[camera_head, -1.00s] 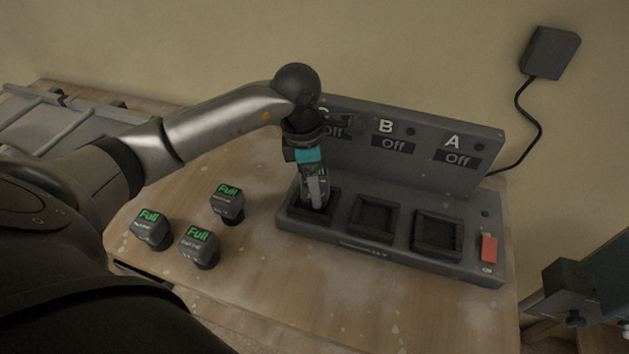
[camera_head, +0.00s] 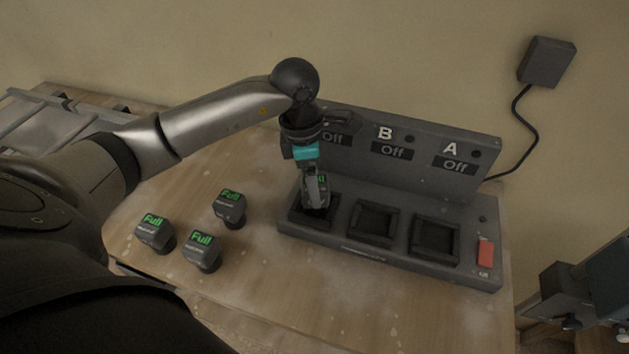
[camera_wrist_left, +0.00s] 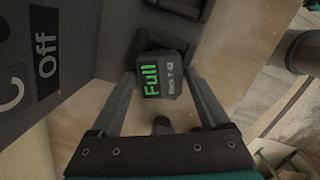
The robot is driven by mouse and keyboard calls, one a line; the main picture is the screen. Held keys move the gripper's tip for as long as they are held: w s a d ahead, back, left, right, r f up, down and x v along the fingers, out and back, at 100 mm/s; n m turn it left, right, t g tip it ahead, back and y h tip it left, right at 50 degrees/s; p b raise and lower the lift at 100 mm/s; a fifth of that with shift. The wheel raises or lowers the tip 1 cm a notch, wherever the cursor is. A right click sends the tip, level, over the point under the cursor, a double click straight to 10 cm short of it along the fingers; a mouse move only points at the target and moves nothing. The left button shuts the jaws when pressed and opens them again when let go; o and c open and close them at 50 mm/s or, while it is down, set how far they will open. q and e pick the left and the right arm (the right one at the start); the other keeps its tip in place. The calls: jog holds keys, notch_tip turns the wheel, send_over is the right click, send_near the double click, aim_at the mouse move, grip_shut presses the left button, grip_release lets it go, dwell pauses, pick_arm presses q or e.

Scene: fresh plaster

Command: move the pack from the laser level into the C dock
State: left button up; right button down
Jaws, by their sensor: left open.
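A dark pack (camera_wrist_left: 160,75) with a green "Full" display sits between the fingers of my left gripper (camera_head: 317,203). The wrist view shows the two fingers apart, one on each side of the pack. The pack stands at the C dock (camera_head: 298,213), the leftmost bay of the charger; how deep it sits is hard to tell. In the head view my gripper hides most of the pack and the letter C. The C sign reads "Off" in the wrist view (camera_wrist_left: 46,55). I cannot identify the laser level with certainty.
The B dock (camera_head: 374,222) and A dock (camera_head: 434,239) are empty, their signs "Off". A red switch (camera_head: 485,252) is at the charger's right end. Several "Full" packs (camera_head: 230,208) stand left on the table. A dark device (camera_head: 568,293), partly cut off, stands at the right edge.

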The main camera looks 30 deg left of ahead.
pick_arm(q)
jog(key=shift+s+a+r+p, duration=0.15)
jog(key=shift+r+p, duration=0.7)
jog(key=shift+r, duration=0.5)
jog(key=shift+s+a+r+p, duration=0.1)
jog(key=shift+r+p, duration=0.75)
jog(key=shift+r, duration=0.5)
jog(key=shift+s+a+r+p, duration=0.15)
jog(key=shift+r+p, duration=0.7)
jog(key=shift+r, duration=0.5)
